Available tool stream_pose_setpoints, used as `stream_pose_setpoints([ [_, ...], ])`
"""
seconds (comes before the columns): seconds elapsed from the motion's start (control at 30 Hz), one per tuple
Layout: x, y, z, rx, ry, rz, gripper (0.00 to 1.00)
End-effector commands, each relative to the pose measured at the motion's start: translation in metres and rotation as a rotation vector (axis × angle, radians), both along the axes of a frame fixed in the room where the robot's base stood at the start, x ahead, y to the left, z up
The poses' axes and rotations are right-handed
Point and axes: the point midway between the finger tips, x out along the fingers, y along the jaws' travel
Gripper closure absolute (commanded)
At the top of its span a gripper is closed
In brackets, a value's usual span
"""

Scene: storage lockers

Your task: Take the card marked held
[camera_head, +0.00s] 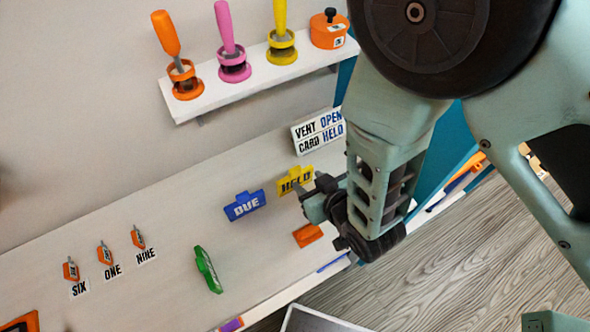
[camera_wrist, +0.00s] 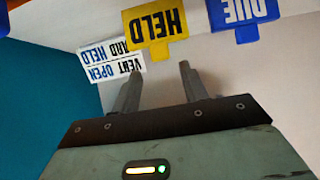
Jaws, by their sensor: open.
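The yellow card marked HELD (camera_head: 294,180) stands on the white shelf, partly covered by my gripper in the head view. In the wrist view the HELD card (camera_wrist: 155,28) appears upside down, just beyond the fingertips. My gripper (camera_wrist: 160,75) is open, with a finger on each side of the card's lower tab and nothing between them. In the head view my gripper (camera_head: 305,194) is at the card's right side. I cannot tell whether it touches the card. A white sign (camera_head: 319,131) reading VENT OPEN, CARD HELD stands behind.
A blue DUE card (camera_head: 244,205) stands left of the HELD card. A green piece (camera_head: 207,270) and an orange piece (camera_head: 307,235) lie nearer the shelf front. Small orange tags (camera_head: 105,254) labelled SIX, ONE, NINE are at left. An upper shelf (camera_head: 245,78) holds coloured handles. A teal panel (camera_wrist: 40,95) is beside my gripper.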

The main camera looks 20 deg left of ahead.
Motion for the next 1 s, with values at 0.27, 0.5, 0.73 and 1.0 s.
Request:
stream_pose_setpoints([
  [0.27,0.021,0.024,-0.026,0.002,-0.001,-0.001,0.56],
  [0.5,0.032,0.037,-0.035,0.001,0.0,-0.001,0.56],
  [0.73,0.034,0.039,-0.035,-0.001,0.001,0.0,0.56],
  [1.0,0.034,0.039,-0.035,-0.001,0.001,0.0,0.72],
])
